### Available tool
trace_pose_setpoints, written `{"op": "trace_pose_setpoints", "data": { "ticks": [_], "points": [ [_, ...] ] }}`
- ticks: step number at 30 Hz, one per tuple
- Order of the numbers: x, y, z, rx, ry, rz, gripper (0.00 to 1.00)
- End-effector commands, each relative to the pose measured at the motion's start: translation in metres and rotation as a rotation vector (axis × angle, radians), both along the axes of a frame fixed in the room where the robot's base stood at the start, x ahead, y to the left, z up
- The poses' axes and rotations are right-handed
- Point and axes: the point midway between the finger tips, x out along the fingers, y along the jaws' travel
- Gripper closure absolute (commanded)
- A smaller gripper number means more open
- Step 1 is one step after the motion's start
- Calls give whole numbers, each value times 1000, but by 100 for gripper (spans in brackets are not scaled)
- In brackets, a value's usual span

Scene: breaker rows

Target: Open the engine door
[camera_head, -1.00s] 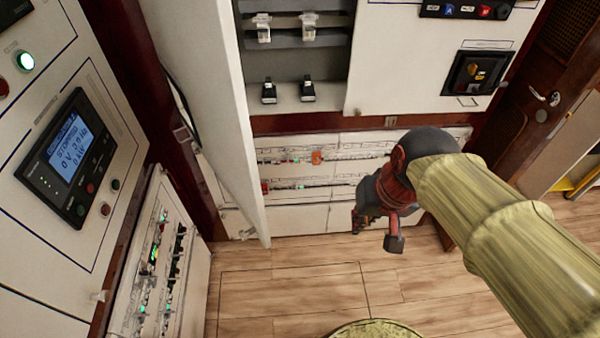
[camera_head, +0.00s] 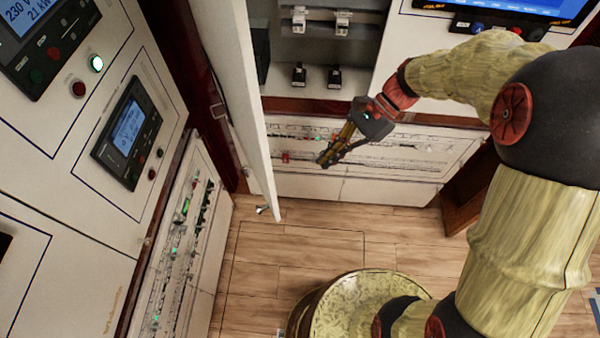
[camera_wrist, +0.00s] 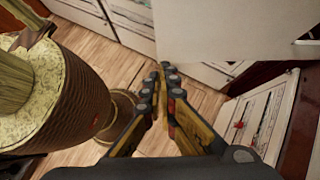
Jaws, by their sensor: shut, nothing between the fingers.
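A white cabinet door (camera_head: 240,85) stands swung open, edge-on, in the head view. Behind it is a cabinet recess with grey shelves (camera_head: 318,50). My gripper (camera_head: 322,162) is shut and empty, just right of the door's lower part and apart from it, in front of the low breaker panel. In the wrist view its fingertips (camera_wrist: 165,68) meet over the floor, and a pale panel (camera_wrist: 230,30), probably the same door, fills the top right. No label marks any door as the engine door, so I cannot tell which one it is.
Control panels with a lit screen (camera_head: 128,128) and breaker rows (camera_head: 180,235) line the left. A low breaker panel (camera_head: 400,152) runs along the back under the cabinet. The wooden floor (camera_head: 310,235) between them is clear.

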Motion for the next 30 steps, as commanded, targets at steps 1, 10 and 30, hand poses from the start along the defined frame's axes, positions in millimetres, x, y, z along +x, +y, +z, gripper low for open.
{"op": "trace_pose_setpoints", "data": {
  "ticks": [1, 10, 30],
  "points": [
    [-2, 3, -4, 1, 4, 0, 100],
    [-18, 34, -41, 0, 2, 4, 100],
    [-49, 97, -70, -2, -2, 2, 100]
  ]
}}
